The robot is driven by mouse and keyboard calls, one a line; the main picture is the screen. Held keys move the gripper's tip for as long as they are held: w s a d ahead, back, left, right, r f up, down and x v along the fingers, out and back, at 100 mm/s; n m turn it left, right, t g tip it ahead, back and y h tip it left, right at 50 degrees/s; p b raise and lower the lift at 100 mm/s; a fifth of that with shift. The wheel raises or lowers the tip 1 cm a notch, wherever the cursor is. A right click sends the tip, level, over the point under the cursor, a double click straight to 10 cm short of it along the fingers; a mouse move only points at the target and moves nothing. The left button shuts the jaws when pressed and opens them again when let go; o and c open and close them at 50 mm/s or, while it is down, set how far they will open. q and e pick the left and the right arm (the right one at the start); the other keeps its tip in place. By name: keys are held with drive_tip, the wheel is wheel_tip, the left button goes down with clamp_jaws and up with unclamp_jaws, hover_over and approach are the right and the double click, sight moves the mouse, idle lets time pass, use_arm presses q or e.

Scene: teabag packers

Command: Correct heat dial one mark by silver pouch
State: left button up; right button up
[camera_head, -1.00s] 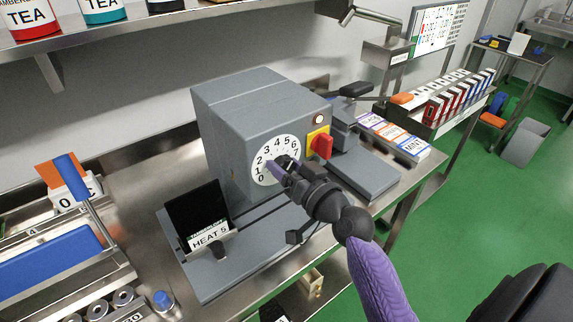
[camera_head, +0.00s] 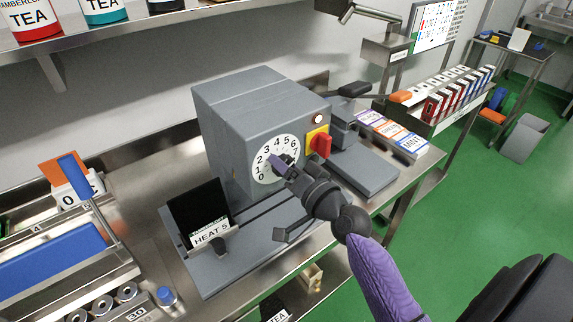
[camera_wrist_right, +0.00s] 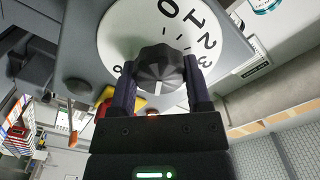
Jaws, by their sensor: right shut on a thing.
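The heat dial is a white round face (camera_head: 262,173) numbered from 0 upward, on the front of a grey machine (camera_head: 235,110). Its black ribbed knob (camera_wrist_right: 160,68) has a white pointer line, directed down toward my gripper in the right wrist view. The marks there are hidden, so I cannot read the setting. My right gripper (camera_head: 283,166) is shut on the knob, one finger on each side. A dark, flat, upright pouch-like sheet (camera_head: 198,210) stands at the machine's base behind a HEAT 5 label (camera_head: 210,231); its silver colour does not show. My left gripper is not in view.
A red switch (camera_head: 320,145) on yellow sits right of the dial. Tea boxes (camera_head: 410,144) lie at the bench's right end. A metal fixture with a blue bar (camera_head: 50,256) and rolls fills the left front.

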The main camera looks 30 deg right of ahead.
drive_tip(key=o, duration=0.9)
drive_tip(key=shift+c, duration=0.2)
drive_tip(key=o, duration=0.4)
use_arm(q)
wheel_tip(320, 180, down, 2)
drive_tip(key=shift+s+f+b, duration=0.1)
drive_tip(key=shift+b, duration=0.9)
use_arm(e)
drive_tip(key=s, duration=1)
drive_tip(key=shift+d, duration=0.4)
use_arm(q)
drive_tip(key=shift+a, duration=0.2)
